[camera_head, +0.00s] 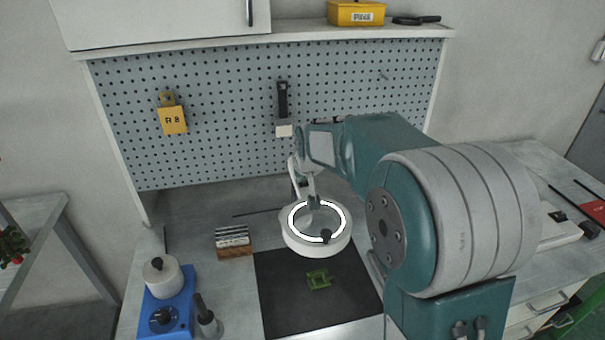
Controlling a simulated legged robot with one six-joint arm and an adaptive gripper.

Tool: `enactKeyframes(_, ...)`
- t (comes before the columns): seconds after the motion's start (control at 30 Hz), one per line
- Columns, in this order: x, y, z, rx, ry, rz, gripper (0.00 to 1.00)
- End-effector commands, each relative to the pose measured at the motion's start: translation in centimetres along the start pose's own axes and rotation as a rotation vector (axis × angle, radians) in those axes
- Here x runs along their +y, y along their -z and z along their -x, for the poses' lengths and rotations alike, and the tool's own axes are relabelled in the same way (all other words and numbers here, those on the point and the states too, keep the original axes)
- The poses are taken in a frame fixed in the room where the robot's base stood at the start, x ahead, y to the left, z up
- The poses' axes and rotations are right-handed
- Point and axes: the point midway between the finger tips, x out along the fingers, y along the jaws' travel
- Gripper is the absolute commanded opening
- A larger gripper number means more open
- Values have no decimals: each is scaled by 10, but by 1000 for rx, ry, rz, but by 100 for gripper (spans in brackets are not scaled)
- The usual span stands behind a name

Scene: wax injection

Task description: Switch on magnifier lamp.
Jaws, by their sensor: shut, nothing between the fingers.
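The magnifier lamp (289,237) has a round white head on a pale jointed arm and hangs above the dark mat. My gripper (314,201) is small in view, pointing down at the back rim of the lamp head. It looks shut and empty. I cannot tell whether it touches the rim. My wrist hides part of the lamp's arm.
A dark mat (276,300) with a small green piece (319,279) lies below the lamp. A blue device with a white pot (163,277) stands left, near a wooden block (234,251). A pegboard (225,110) rises behind. My arm hides much of the bench's right side.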

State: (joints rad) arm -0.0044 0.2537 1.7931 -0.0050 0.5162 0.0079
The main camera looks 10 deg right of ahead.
Motion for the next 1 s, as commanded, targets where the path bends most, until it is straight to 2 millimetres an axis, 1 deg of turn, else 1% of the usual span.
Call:
enactKeyframes(0.03,0,-3,-2,-4,0,0,0)
enactKeyframes(0.27,0,-2,-2,-4,0,0,0)
enactKeyframes(0.7,0,13,-6,-4,0,0,0)
enactKeyframes(1.0,0,14,-4,-2,0,0,0)
